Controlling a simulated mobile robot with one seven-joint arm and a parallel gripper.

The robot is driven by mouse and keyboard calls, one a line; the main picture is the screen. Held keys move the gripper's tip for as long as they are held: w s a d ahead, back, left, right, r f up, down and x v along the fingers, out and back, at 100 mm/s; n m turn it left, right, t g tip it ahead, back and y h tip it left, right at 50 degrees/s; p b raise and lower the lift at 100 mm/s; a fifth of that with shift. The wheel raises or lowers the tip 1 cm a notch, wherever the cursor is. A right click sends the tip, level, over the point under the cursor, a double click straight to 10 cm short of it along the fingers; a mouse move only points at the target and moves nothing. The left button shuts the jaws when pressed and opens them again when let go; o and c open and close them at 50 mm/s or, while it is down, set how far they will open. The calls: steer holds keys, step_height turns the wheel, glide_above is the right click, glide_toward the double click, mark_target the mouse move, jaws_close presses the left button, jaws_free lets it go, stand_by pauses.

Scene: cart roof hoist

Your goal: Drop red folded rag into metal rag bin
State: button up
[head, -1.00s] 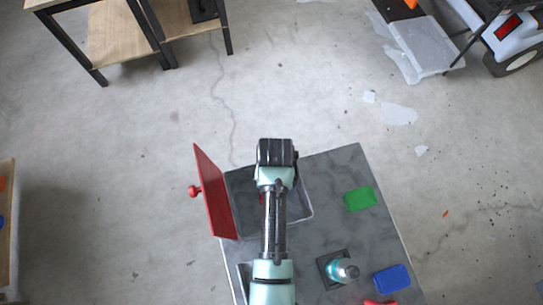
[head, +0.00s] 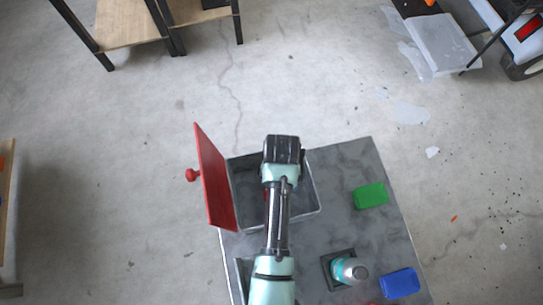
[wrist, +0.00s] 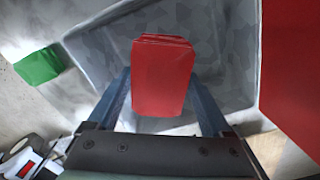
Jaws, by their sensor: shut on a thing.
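My gripper (wrist: 160,82) is shut on the red folded rag (wrist: 162,70), which sits between its two fingers in the wrist view. The metal rag bin (head: 318,198) is an open grey box on the cart top, and the rag is over its opening. Its red lid (head: 213,180) with a round knob stands open on the left in the head view. In the wrist view the bin's wall (wrist: 95,55) surrounds the rag and the lid (wrist: 290,65) is at the right. In the head view my arm hides most of the rag. I cannot tell its height above the bin floor.
On the grey cart top (head: 345,160) lie a green folded rag (head: 371,196) and a blue one (head: 399,283). A teal bottle (head: 347,271) stands in a dark square holder. Something red shows at the bottom edge. Open concrete floor lies beyond the cart.

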steer(key=o, duration=1)
steer(key=shift+r, duration=0.1)
step_height(320, 180, up, 13)
steer(key=shift+f+p, duration=0.1)
steer(key=shift+p, duration=0.2)
